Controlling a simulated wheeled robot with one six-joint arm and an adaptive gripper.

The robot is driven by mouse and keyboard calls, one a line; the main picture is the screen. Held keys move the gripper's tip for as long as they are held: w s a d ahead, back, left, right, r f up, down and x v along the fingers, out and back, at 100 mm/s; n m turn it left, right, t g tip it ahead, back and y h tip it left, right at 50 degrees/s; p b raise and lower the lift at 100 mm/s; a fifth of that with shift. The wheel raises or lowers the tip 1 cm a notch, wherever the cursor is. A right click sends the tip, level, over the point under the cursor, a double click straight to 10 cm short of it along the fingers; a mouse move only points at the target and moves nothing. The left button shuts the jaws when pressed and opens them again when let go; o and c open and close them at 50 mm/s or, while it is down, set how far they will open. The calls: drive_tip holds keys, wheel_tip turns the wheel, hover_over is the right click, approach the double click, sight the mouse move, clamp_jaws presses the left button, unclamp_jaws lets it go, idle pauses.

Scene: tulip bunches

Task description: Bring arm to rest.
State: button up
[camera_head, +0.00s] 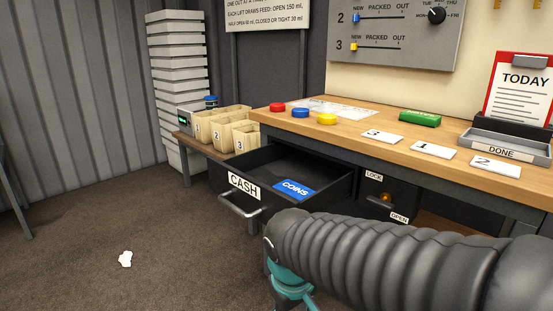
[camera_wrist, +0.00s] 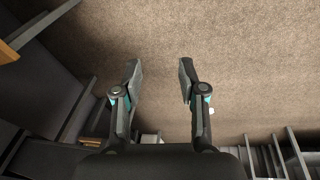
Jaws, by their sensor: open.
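My gripper (camera_wrist: 159,80) is open in the wrist view, its two dark fingers apart with only brown carpet between and beyond them. It holds nothing. In the head view my dark ribbed arm reaches in from the lower right, in front of the desk, and its teal end part shows at the bottom middle. The fingertips are not visible there. The arm's end is close in front of the open cash drawer (camera_head: 243,185); I cannot tell whether they touch.
The open drawer holds a blue COINS item (camera_head: 294,189). The desk (camera_head: 350,122) carries coloured discs, numbered cards, a green block (camera_head: 420,119) and a DONE tray (camera_head: 503,150). Numbered bags (camera_head: 215,128) stand on a low bench. A white scrap (camera_head: 125,259) lies on open carpet at left.

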drive_tip(key=s+d+r+m+t+p, duration=0.3)
drive_tip(key=s+d+r+m, duration=0.3)
drive_tip(key=d, duration=0.6)
wheel_tip(320, 180, up, 2)
drive_tip(key=shift+s+d+r, duration=0.1)
drive_tip(key=shift+s+d, duration=0.2)
drive_tip(key=shift+s, duration=0.5)
drive_tip(key=shift+s, duration=0.1)
